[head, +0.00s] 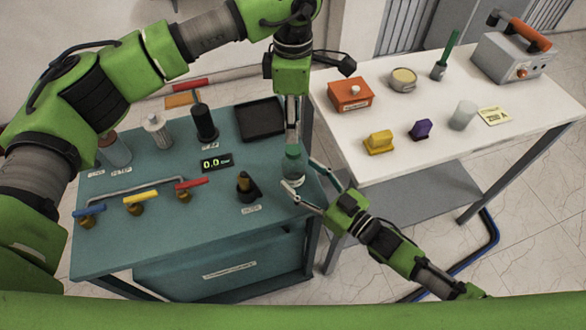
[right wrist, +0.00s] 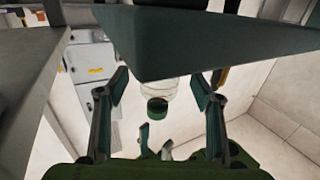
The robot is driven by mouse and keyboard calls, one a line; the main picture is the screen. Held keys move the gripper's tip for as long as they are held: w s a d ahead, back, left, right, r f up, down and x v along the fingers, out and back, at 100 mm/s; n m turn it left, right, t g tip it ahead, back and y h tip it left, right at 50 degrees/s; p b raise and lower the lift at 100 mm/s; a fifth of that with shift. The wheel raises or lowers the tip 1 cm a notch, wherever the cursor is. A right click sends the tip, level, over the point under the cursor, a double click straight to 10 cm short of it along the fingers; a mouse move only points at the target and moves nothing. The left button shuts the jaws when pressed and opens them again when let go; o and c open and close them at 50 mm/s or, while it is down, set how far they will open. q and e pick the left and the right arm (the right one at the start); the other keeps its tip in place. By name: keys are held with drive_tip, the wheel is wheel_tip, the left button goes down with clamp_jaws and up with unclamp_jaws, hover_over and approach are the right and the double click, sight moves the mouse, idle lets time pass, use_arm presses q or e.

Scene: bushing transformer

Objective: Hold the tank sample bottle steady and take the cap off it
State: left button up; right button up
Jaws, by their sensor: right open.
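The tank sample bottle (head: 293,170), clear with a green cap (head: 292,152), is at the right edge of the teal cart. In the right wrist view the bottle (right wrist: 157,86) appears upside down, its cap (right wrist: 157,107) lowest. My right gripper (head: 302,179) is open, its fingers on either side of the bottle with gaps; its fingers also flank it in the wrist view (right wrist: 160,92). My left gripper (head: 292,137) points down just above the cap; in the wrist view its fingertips (right wrist: 155,137) look apart, clear of the cap. The bottle's base is partly hidden.
The teal cart (head: 115,240) carries coloured valve handles, a 0.0 display (head: 216,162), a black tray (head: 260,120) and a dark fitting (head: 246,187) left of the bottle. A white table (head: 440,115) with several small items stands to the right.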

sight(293, 149)
drive_tip(key=shift+x, duration=1.75)
clamp_jaws()
use_arm(q)
drive_tip(key=m, duration=0.6)
drive_tip(key=shift+m, duration=0.3)
drive_tip(key=m, duration=1.5)
drive_tip(key=shift+m, duration=0.3)
drive_tip(key=shift+f, duration=4)
